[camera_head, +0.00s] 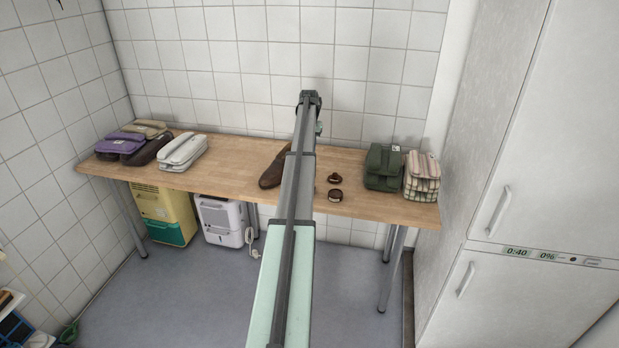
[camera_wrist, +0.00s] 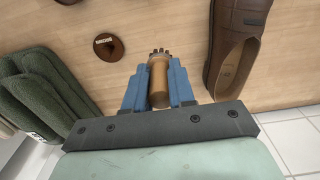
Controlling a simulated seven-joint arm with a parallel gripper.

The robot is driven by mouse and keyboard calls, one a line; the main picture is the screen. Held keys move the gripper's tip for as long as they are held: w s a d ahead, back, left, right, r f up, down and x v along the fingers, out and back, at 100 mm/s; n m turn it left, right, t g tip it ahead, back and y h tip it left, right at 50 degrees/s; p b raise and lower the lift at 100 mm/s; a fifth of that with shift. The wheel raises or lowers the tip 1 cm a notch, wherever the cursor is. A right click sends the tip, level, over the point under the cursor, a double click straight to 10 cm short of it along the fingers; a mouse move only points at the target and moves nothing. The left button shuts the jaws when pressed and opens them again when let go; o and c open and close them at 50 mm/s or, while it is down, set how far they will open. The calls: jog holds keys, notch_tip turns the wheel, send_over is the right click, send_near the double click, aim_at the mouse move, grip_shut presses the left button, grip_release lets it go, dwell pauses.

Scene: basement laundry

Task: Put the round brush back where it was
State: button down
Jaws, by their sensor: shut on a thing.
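In the wrist view, my gripper (camera_wrist: 157,72) has its two blue fingers shut on a brush (camera_wrist: 158,84) with a tan, rounded body and short dark bristles at its far end. It is held over the wooden table (camera_wrist: 265,85); I cannot tell the exact gap. In the head view, my arm hides the gripper's fingers and the brush. A small round brown piece (camera_wrist: 108,47) with a marking lies on the table, left of the brush in the wrist view. Two small round brown pieces show in the head view, a farther one (camera_head: 334,178) and a nearer one (camera_head: 335,195).
A brown leather shoe (camera_head: 271,174) lies left of my arm. Bare wood (camera_head: 235,160) shows between the white bundle and the shoe.

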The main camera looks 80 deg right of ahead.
jog(key=shift+f, duration=5)
jog(key=c, duration=1)
grip_release()
jog(key=shift+f, duration=0.1)
jog(key=shift+o, duration=0.2)
notch_tip(320, 180, up, 12)
jog(key=shift+r, duration=0.1)
